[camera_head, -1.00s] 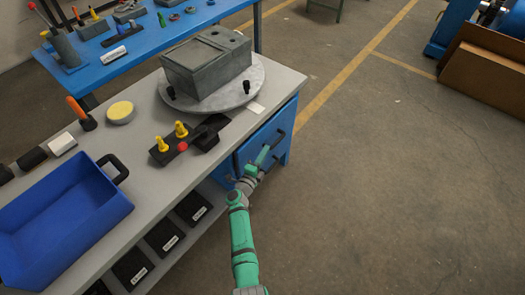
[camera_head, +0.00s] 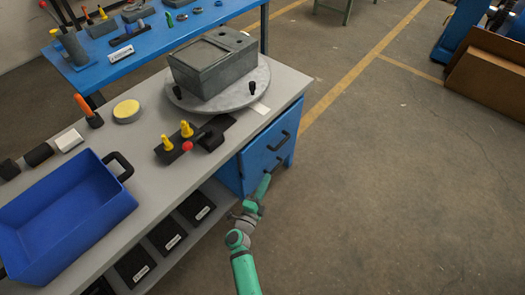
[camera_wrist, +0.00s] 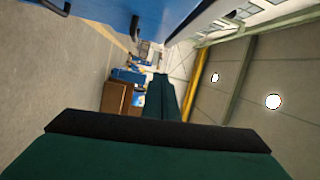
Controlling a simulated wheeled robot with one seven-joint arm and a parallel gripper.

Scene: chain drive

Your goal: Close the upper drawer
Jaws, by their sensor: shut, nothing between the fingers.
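The upper drawer (camera_head: 262,146) is the top blue front under the right end of the grey workbench, with a dark bar handle (camera_head: 281,141). In the head view its front looks flush or nearly flush with the cabinet; a small gap cannot be ruled out. My green gripper (camera_head: 264,184) is shut and empty, just in front of and below the drawer fronts, apart from the upper handle. In the wrist view my dark green fingers (camera_wrist: 163,98) point forward, and a blue drawer surface (camera_wrist: 155,14) runs along the top.
A lower drawer handle (camera_head: 277,164) is close to my gripper. The bench top (camera_head: 95,150) carries a round turntable (camera_head: 245,95) with a grey box (camera_head: 212,62) and a blue bin (camera_head: 70,220). Open floor (camera_head: 390,190) lies to the right.

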